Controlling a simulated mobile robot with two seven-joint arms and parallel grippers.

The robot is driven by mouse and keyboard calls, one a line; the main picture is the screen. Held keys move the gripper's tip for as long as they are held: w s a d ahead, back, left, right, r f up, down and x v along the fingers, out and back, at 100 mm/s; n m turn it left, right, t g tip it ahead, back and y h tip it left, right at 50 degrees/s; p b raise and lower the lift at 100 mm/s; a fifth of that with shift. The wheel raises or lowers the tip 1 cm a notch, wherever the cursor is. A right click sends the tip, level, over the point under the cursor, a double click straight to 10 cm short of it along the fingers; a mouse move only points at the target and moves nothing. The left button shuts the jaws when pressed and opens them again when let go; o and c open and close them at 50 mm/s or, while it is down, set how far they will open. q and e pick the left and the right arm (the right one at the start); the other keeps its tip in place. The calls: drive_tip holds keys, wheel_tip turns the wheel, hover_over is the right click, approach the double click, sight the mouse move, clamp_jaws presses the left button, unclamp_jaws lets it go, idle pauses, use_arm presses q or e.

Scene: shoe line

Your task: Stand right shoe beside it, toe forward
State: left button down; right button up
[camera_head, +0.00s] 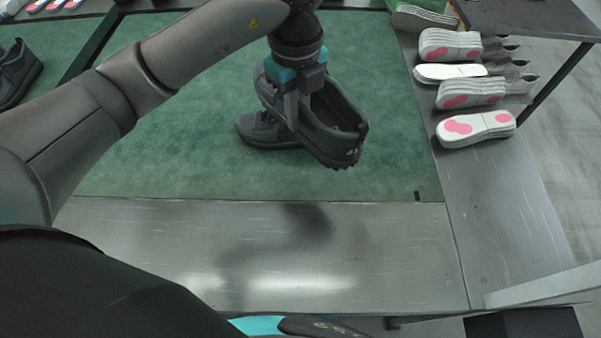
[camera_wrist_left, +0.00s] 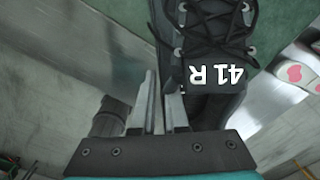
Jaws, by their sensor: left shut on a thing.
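My left gripper (camera_head: 291,112) is shut on a dark grey shoe, the right shoe (camera_head: 338,125). It grips the shoe's side wall and holds it above the green mat (camera_head: 170,165), heel toward the front edge and lower right. The tongue tag reads "41 R" in the left wrist view (camera_wrist_left: 212,76), beside the closed fingers (camera_wrist_left: 160,105). Another dark shoe (camera_head: 262,135) stands on the mat behind and below the held one, its toe to the left; the held shoe and gripper hide much of it. My right gripper is not in view.
White and grey soles with pink patches (camera_head: 470,92) lie on the metal surface at right. Another dark shoe (camera_head: 17,72) is at the far left. The mat's left part and the metal front strip (camera_head: 130,225) are clear.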

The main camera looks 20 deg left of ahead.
use_arm(q)
drive_tip(key=n, duration=0.7)
drive_tip(key=shift+w+d+n+p, duration=0.15)
drive_tip(key=shift+d+n+p, duration=0.1)
drive_tip(key=shift+n+p, duration=0.1)
drive_tip(key=n, duration=0.2)
drive_tip(key=shift+d+n, duration=0.1)
drive_tip(key=shift+n, duration=0.25)
drive_tip(key=shift+f, duration=0.3)
drive_tip(key=shift+w+f+b, duration=0.1)
drive_tip(key=shift+f+b, duration=3)
drive_tip(key=shift+f, duration=6.7)
drive_tip(key=shift+f, duration=0.1)
drive_tip(key=c, duration=1.3)
unclamp_jaws()
drive_tip(key=shift+f, duration=0.1)
drive_tip(key=shift+c, duration=0.2)
drive_tip(key=o, duration=0.4)
